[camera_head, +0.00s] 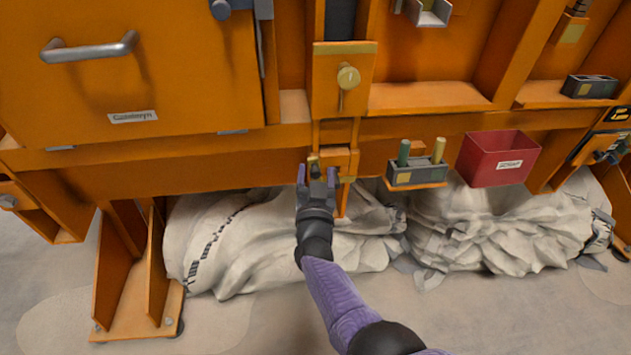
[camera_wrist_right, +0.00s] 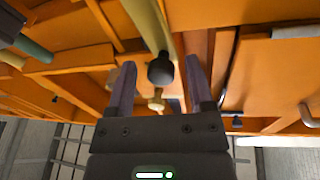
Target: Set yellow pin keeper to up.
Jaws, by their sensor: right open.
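My right gripper (camera_head: 317,174) is open in front of the orange frame, below a plate with a yellow knob (camera_head: 348,77). In the right wrist view the fingers (camera_wrist_right: 158,84) stand either side of a pale yellow rod (camera_wrist_right: 146,22) with a black ball end (camera_wrist_right: 161,72). A small yellow knob (camera_wrist_right: 156,102) shows beyond the ball. I cannot tell for certain which yellow part is the pin keeper, or whether the fingers touch the rod. In the head view a small brassy part (camera_head: 314,160) shows at the fingertips, beside an orange block (camera_head: 341,160).
A grey holder (camera_head: 417,176) with a green pin (camera_head: 404,152) and a yellow pin (camera_head: 438,150) is right of the gripper. A red bin (camera_head: 498,160) is further right. Pale sacks (camera_head: 245,235) lie under the frame. A drawer handle (camera_head: 90,50) juts out upper left.

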